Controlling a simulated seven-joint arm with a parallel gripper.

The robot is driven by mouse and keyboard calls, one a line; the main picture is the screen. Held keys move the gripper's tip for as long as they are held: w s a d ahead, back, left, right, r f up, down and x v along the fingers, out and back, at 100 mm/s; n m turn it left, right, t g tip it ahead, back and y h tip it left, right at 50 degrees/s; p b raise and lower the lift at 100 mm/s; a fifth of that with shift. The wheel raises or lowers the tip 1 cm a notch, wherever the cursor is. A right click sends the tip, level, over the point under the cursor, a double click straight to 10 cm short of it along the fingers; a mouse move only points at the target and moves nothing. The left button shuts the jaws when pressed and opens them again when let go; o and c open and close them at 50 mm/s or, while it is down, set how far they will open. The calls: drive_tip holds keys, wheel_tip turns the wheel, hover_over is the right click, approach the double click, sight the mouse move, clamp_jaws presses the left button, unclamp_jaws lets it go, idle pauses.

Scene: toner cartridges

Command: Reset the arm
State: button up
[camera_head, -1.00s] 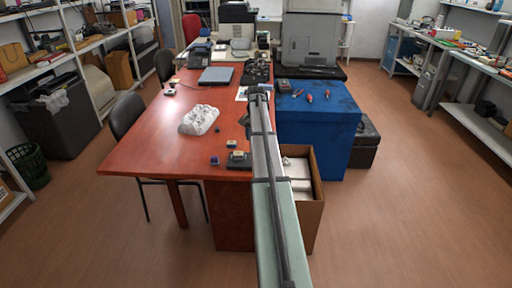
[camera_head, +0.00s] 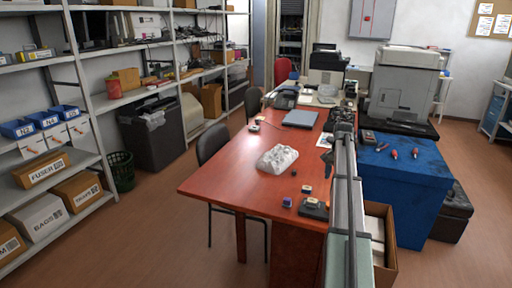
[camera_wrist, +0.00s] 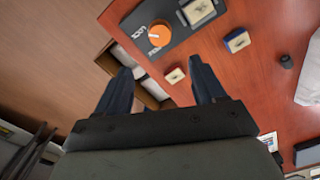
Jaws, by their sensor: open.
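My gripper (camera_wrist: 160,88) shows in the wrist view with its two dark fingers spread apart and nothing between them. It is above the near right end of the red table (camera_wrist: 235,75), close to the table edge. In the head view my arm reaches forward along the right side of the red table (camera_head: 230,178); the fingers cannot be made out there. A dark tray (camera_wrist: 150,20) with an orange round item (camera_wrist: 160,33) and a pale block lies beyond the fingers.
Small blocks (camera_head: 307,189) and the dark tray (camera_head: 314,207) lie at the table's near right corner. A white lumpy object (camera_head: 277,159) lies mid-table. An open cardboard box (camera_head: 390,240) and a blue cabinet (camera_head: 407,185) stand right of my arm. Shelves (camera_head: 95,80) line the left.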

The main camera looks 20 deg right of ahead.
drive_tip(key=a+f+n, duration=0.3)
drive_tip(key=a+f, duration=0.6)
drive_tip(key=a, duration=0.5)
drive_tip(key=a+f+n, duration=0.3)
drive_tip(key=a+f, duration=0.6)
drive_tip(key=a, duration=0.4)
drive_tip(key=s+a+f+n, duration=0.3)
drive_tip(key=s+a+f, duration=0.15)
drive_tip(key=a, duration=0.35)
drive_tip(key=s+a+f+n, duration=0.2)
drive_tip(key=s+a+f, duration=0.2)
drive_tip(key=s+a, duration=0.3)
drive_tip(key=s+a+f+n, duration=0.3)
drive_tip(key=s+a+f, duration=0.1)
drive_tip(key=a, duration=0.6)
drive_tip(key=s+f+g, duration=0.3)
drive_tip(key=s+f, duration=0.7)
drive_tip(key=s, duration=0.4)
drive_tip(key=s+f+g, duration=0.3)
drive_tip(key=s+f, duration=0.7)
drive_tip(key=s, duration=0.5)
drive_tip(key=shift+s+d+g, duration=0.15)
drive_tip(key=shift+d+g, duration=0.15)
drive_tip(key=shift+g, duration=0.1)
